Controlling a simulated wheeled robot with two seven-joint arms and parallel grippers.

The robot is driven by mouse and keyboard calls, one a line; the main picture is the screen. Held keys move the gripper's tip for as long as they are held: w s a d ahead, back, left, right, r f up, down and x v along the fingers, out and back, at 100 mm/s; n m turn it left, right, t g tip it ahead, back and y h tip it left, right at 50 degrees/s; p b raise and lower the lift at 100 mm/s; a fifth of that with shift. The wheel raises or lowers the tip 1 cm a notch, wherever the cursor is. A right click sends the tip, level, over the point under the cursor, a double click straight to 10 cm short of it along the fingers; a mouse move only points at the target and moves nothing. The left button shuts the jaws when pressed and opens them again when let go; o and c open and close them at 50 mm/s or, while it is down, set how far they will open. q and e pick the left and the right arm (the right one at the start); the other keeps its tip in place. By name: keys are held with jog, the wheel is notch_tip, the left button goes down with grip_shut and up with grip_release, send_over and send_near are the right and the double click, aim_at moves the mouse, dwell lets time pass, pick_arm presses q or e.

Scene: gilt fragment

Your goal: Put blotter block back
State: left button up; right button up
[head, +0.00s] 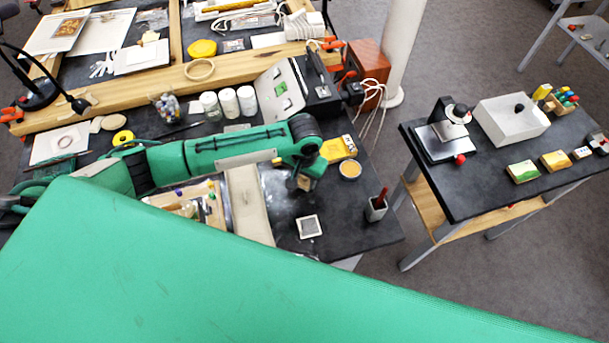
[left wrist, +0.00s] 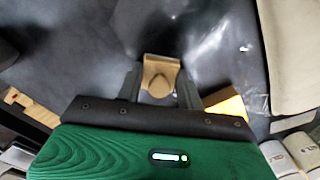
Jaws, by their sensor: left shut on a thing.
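My left gripper (head: 304,181) reaches in from the left over the dark workbench (head: 345,230). It is shut on the blotter block (head: 303,184), a small tan wooden piece that is mostly hidden by the gripper in the head view. In the left wrist view the block (left wrist: 161,72) sits between the two dark fingers (left wrist: 160,88), with a rounded part towards the camera. The dark bench top lies beyond it. I cannot tell whether the block touches the bench. My right gripper is in neither view.
A small framed square (head: 309,226) lies near the bench front. A grey cup with a red item (head: 376,208), a yellow box (head: 338,149) and a round tin (head: 350,169) stand to the right. A pale cloth-like pad (head: 249,203) lies left of the gripper. Bare bench shows between them.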

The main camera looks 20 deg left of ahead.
pick_arm(q)
jog(key=o, duration=1)
notch_tip(320, 180, up, 12)
jog(key=b, duration=0.2)
jog(key=shift+r, duration=0.15)
